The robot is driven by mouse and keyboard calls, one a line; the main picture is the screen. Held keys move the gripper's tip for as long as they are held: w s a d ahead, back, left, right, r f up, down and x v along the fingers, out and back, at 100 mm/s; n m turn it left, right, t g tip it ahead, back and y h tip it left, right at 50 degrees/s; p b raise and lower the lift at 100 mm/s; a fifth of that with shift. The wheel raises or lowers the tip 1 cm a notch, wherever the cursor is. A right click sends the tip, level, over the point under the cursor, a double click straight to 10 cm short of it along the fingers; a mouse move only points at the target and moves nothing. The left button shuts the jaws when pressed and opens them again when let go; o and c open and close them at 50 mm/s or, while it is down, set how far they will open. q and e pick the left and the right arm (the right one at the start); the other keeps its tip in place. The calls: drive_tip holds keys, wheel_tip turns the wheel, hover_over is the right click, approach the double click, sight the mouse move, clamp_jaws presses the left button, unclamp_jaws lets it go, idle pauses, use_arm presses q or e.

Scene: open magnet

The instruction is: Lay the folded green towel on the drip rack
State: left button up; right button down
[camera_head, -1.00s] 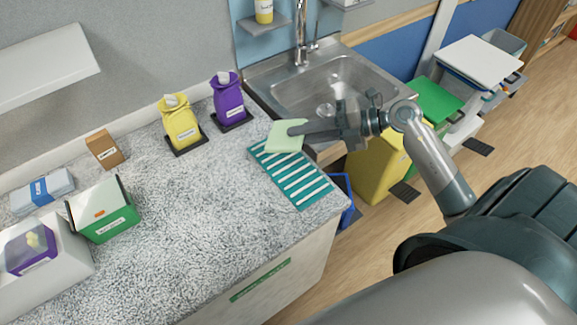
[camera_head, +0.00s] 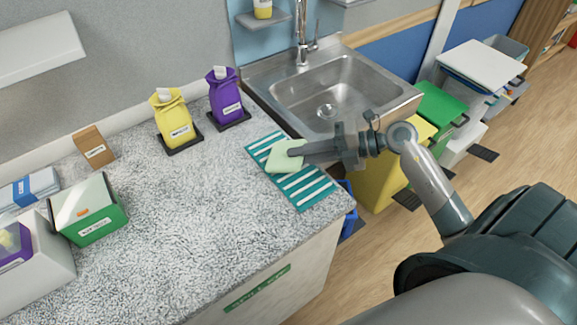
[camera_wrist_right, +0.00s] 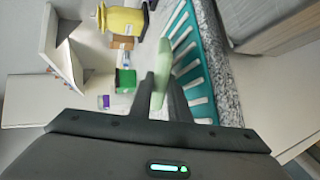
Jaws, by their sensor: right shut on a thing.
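The folded green towel (camera_head: 286,156) is pale green and held at one edge by my right gripper (camera_head: 300,150), which is shut on it. In the head view the towel overlaps the upper-middle part of the teal drip rack with white bars (camera_head: 315,192). In the right wrist view the towel (camera_wrist_right: 162,82) stands edge-on between the fingers (camera_wrist_right: 160,100), with the rack (camera_wrist_right: 190,65) just to its right. Whether the towel touches the rack is hard to tell. My left gripper is not in view.
The rack lies on the speckled counter (camera_head: 190,215) near its right edge, beside the steel sink (camera_head: 335,95). A yellow pouch (camera_head: 173,118) and a purple pouch (camera_head: 226,95) stand behind. A green box (camera_head: 90,212) sits at left. The counter's middle is clear.

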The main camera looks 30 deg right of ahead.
drive_tip(key=shift+f, duration=0.1)
drive_tip(key=c, duration=1.8)
unclamp_jaws()
drive_tip(key=p+v, duration=0.1)
drive_tip(key=v, duration=0.7)
drive_tip(key=shift+p, duration=0.35)
drive_tip(key=r+p, duration=0.2)
drive_tip(key=s+d+r+p, duration=0.1)
drive_tip(key=r+p, duration=0.1)
drive_tip(key=d+r+p, duration=0.1)
drive_tip(key=r, duration=0.2)
drive_tip(key=shift+s+d+r+p, duration=0.1)
drive_tip(key=shift+s+d+p, duration=0.05)
drive_tip(key=shift+s+p, duration=0.25)
